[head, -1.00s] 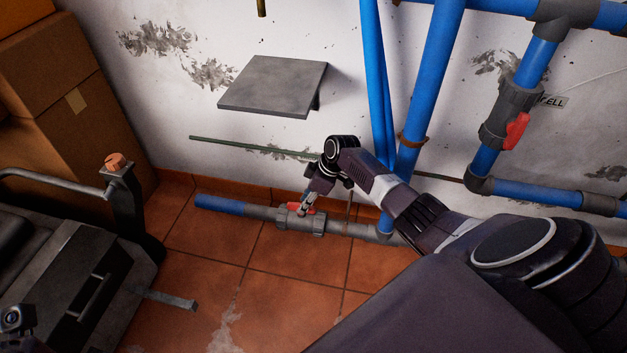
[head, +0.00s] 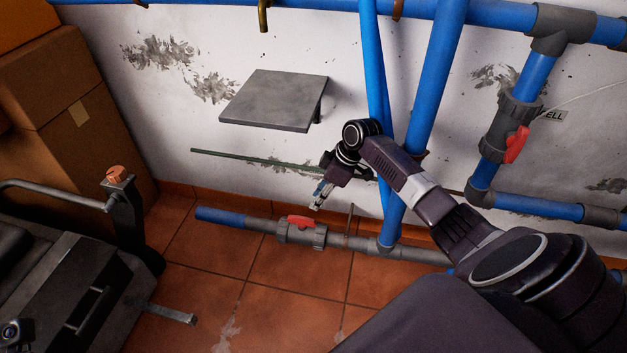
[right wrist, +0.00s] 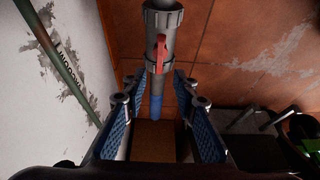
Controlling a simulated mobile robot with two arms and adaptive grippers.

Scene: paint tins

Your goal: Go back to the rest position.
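My right gripper (head: 316,204) is in front of the wall, above the low pipe, pointing down. In the right wrist view the two blue-padded fingers of the right gripper (right wrist: 160,98) stand wide apart with nothing between them. Beyond them is the grey valve (right wrist: 150,68) with its red handle (right wrist: 161,52) lying along the pipe. In the head view the red handle (head: 301,222) also lies along the pipe, and the gripper is apart from it. Only a small dark part of my left arm shows at the bottom left corner; its fingers are not visible.
Blue pipes (head: 435,85) rise along the wall close to my right arm. A grey shelf (head: 273,101) juts out above left of the gripper. A cart with a handle (head: 55,189) and cardboard boxes (head: 85,130) stand at the left.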

